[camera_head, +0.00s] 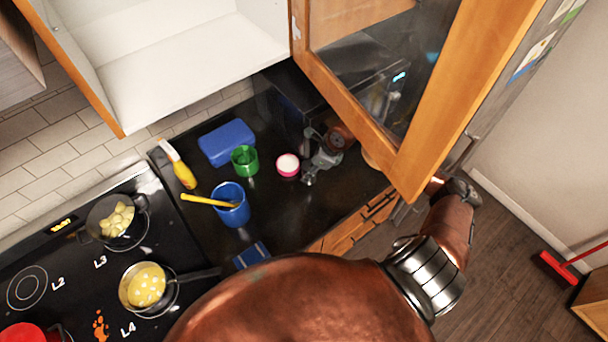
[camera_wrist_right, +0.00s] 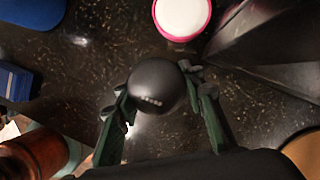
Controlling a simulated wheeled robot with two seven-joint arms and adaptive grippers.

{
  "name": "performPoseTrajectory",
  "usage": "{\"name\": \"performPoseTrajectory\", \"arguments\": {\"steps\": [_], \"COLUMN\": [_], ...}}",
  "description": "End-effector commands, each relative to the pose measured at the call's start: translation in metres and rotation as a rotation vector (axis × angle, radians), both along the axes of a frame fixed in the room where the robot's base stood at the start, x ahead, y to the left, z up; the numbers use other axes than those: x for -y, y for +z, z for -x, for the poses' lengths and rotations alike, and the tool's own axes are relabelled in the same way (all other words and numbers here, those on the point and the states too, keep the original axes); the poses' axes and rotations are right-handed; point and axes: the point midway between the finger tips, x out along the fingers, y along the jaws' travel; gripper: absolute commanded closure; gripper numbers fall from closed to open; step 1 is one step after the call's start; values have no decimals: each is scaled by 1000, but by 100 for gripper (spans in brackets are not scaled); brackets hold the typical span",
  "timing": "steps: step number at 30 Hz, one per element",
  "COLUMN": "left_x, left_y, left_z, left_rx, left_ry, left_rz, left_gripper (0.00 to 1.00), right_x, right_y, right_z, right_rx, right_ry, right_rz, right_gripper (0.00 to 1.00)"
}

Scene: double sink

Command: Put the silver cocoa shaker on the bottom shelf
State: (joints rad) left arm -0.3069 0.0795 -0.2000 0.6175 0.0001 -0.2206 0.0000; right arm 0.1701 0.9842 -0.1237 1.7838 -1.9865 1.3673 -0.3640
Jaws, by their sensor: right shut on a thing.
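The silver cocoa shaker (camera_wrist_right: 158,85) shows in the right wrist view as a dark grey, round-topped piece between the two fingers. My right gripper (camera_head: 320,155) is shut on it, with a finger on each side, low over the black counter. In the head view the shaker is hard to tell apart from the grey fingers. The bottom shelf (camera_head: 190,85) is the bare white floor of the open wall cabinet at the upper left. The gripper is below and to the right of it. My left gripper is not in view.
The open glass cabinet door (camera_head: 405,165) hangs across my right forearm. A pink-rimmed white cup (camera_head: 288,165), green cup (camera_head: 244,160), blue mug (camera_head: 231,205) and blue box (camera_head: 227,142) stand left of the gripper. A pan (camera_head: 146,288) sits on the stove.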

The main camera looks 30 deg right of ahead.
Motion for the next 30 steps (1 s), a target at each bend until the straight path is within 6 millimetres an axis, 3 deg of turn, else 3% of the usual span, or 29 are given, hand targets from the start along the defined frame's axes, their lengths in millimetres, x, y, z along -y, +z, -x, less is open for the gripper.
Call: {"name": "performPoseTrajectory", "arguments": {"steps": [9, 21, 22, 30], "left_x": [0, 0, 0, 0], "left_y": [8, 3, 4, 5], "left_z": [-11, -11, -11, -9], "left_rx": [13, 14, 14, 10], "left_ry": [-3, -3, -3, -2], "left_rz": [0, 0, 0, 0], "left_gripper": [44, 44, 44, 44], "right_x": [-3, -3, -3, -3], "right_y": [-35, -43, -43, -42], "right_z": [-1, -2, -1, -2], "right_rx": [-2, 1, 0, 0], "right_ry": [3, 7, 7, 7], "right_rz": [-2, 1, 0, 0], "right_gripper": [89, 89, 62, 46]}}
